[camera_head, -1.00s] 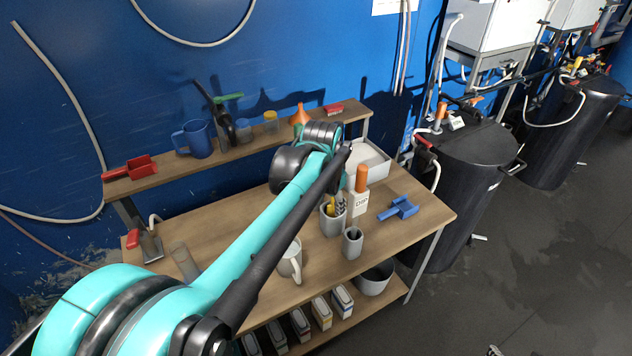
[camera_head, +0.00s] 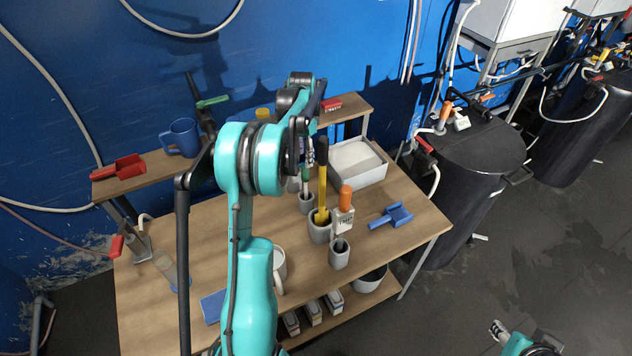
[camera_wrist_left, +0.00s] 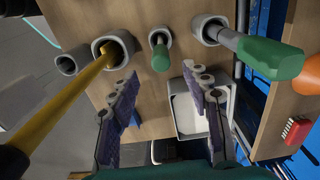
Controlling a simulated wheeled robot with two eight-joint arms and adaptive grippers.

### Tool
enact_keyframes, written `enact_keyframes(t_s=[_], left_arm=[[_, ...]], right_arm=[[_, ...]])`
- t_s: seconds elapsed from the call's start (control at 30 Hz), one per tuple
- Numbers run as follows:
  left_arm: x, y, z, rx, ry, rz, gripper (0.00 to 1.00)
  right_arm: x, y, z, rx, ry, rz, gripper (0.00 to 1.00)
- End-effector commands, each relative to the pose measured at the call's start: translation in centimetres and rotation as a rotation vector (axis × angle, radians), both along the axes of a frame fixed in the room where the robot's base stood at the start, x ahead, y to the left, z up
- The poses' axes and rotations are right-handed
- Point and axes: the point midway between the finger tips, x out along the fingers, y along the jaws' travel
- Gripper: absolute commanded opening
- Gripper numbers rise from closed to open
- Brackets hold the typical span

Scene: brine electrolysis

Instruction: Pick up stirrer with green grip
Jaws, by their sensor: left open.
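In the left wrist view a green grip (camera_wrist_left: 160,57) stands upright in a small grey cup (camera_wrist_left: 157,36). It also shows in the head view (camera_head: 306,176), just below my left gripper. A second, larger green grip (camera_wrist_left: 268,57) on a grey shaft leans from another cup at the upper right. I cannot tell from its shaft what tool the first grip belongs to. My left gripper (camera_wrist_left: 163,112) is open and empty, fingers spread on either side of the first grip's line, apart from it. My right gripper (camera_head: 498,330) is at the head view's lower right, its jaws unclear.
A yellow-handled tool (camera_head: 323,185) stands in a grey cup (camera_head: 319,229) close by. An orange-topped meter (camera_head: 343,215), an empty-looking cup (camera_head: 339,256), a blue scoop (camera_head: 392,216) and a white tray (camera_head: 374,170) are near. A shelf (camera_head: 135,184) runs along the wall.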

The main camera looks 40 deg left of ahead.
Motion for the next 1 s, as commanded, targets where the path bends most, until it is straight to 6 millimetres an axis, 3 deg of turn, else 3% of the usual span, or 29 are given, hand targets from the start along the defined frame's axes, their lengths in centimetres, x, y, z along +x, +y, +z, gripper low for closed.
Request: enact_keyframes(t_s=[0.6,0.87,0.9,1.0], left_arm=[[0.2,0.1,-7.7,-0.003,0.005,-0.005,0.48],[0.2,0.1,-8.0,-0.003,0.005,-0.004,0.48],[0.2,0.1,-8.0,-0.003,0.005,-0.004,0.45],[0.2,0.1,-8.0,-0.003,0.005,-0.004,0.19]], right_arm=[[0.0,0.0,-1.0,0.000,0.000,0.000,0.40],[0.0,0.0,-1.0,0.000,0.000,0.000,0.40],[0.0,0.0,-1.0,0.000,0.000,0.000,0.40],[0.0,0.0,-1.0,0.000,0.000,0.000,0.40]])
